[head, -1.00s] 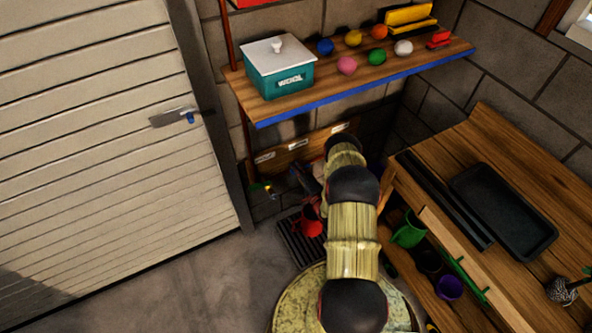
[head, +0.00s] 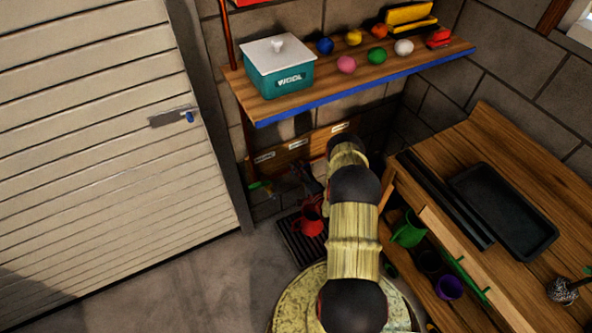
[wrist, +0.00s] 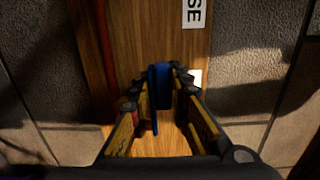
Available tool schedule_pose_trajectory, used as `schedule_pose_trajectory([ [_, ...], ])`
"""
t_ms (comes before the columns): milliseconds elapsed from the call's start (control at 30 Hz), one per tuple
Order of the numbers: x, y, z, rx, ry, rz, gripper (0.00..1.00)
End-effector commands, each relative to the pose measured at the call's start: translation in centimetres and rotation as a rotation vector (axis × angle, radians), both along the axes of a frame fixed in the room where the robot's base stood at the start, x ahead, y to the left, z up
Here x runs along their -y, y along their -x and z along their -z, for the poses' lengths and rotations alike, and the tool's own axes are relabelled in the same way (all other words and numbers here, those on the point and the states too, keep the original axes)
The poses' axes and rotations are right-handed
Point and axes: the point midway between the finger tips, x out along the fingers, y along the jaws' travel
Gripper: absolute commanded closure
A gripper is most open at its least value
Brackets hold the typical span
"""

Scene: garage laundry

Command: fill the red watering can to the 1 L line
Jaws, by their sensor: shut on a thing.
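The red watering can (head: 308,221) stands on a dark slatted grate on the floor, below the wall shelf, in the head view. Its water level and any 1 L line are too small to see. My gripper (wrist: 162,84) is shut on a blue handle (wrist: 161,88) in front of a wooden board. The blue handle stands upright between the two fingers. In the head view my arm hides most of the gripper and the blue handle. The watering can does not show in the wrist view.
The wooden board (wrist: 150,30) carries a white label ending in "SE". A shelf (head: 360,87) with a teal box and coloured balls hangs above. A workbench (head: 530,170) stands close on the right. Open floor (head: 190,280) lies to the left.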

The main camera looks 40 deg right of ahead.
Motion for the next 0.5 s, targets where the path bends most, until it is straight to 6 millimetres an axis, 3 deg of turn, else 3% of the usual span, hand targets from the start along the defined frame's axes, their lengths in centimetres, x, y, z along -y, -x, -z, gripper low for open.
schedule_pose_trajectory([
  [33, 0.59, -0.24, -0.70, 0.018, 0.009, -0.020, 1.00],
  [500, 0.42, 0.73, -0.91, 0.017, 0.012, -0.202, 1.00],
])
